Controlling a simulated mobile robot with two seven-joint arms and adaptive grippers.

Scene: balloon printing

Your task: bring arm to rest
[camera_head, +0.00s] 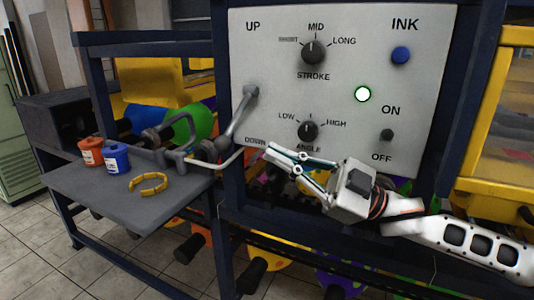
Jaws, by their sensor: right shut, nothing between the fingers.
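My right arm (460,245) comes in from the lower right. Its gripper (270,155) points left, in front of the lower edge of the white control panel (440,100). The right gripper is shut and holds nothing. Its fingers lie close to the panel's lower left, near the DOWN mark and below the ANGLE knob (308,131). I cannot tell whether they touch the panel. My left gripper does not show.

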